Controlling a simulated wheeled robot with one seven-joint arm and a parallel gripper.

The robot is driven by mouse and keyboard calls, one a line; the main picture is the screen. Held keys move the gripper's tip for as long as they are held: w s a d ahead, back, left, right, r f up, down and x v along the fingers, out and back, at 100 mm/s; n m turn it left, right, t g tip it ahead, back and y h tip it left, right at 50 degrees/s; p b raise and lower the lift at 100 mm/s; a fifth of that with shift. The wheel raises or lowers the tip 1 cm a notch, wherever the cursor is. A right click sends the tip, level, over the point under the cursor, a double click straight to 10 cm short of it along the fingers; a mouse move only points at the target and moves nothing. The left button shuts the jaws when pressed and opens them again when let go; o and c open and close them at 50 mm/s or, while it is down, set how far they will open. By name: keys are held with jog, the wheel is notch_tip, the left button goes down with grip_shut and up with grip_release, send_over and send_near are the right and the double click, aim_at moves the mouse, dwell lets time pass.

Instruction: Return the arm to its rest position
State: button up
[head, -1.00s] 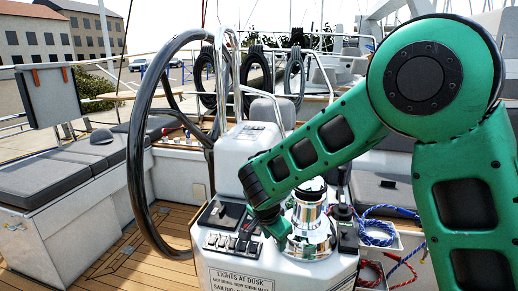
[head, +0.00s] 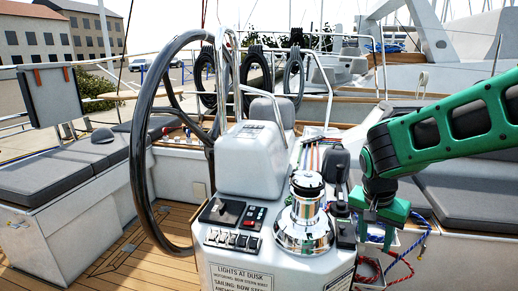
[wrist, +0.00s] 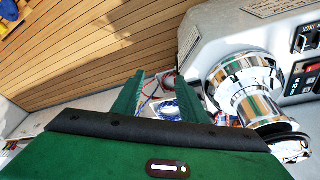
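My green arm reaches in from the right edge in the head view. My gripper (head: 376,230) hangs just right of the steering console (head: 238,262), over the area of the rope bins. In the wrist view my gripper (wrist: 158,88) shows two green fingers standing apart, with nothing held between them. Coiled ropes (wrist: 168,106) show beyond the gap. The chrome winch (wrist: 245,85) is close to the right finger in the wrist view and stands upright on the console in the head view (head: 303,230).
The large black steering wheel (head: 142,130) stands left of the console. A switch panel (head: 233,240) is on the console top. Blue rope (head: 420,235) and red rope (head: 370,268) lie by the bins. Grey seat cushions (head: 465,205) are at right; teak floor (head: 135,255) is clear at left.

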jog(key=s+d+y, duration=0.1)
jog(key=s+d, duration=0.2)
jog(key=s, duration=0.5)
jog(key=s+d+r+n+g+y, duration=0.1)
jog(key=s+d, duration=0.3)
jog(key=s, duration=0.4)
jog(key=s+d+r+n+g, duration=0.1)
jog(key=s+d, duration=0.2)
jog(key=s, duration=0.6)
jog(key=shift+d+y, duration=0.3)
jog(key=shift+y, duration=0.1)
jog(key=shift+f, duration=0.1)
jog(key=shift+w+f, duration=0.2)
jog(key=shift+w, duration=0.3)
jog(key=shift+c, duration=1)
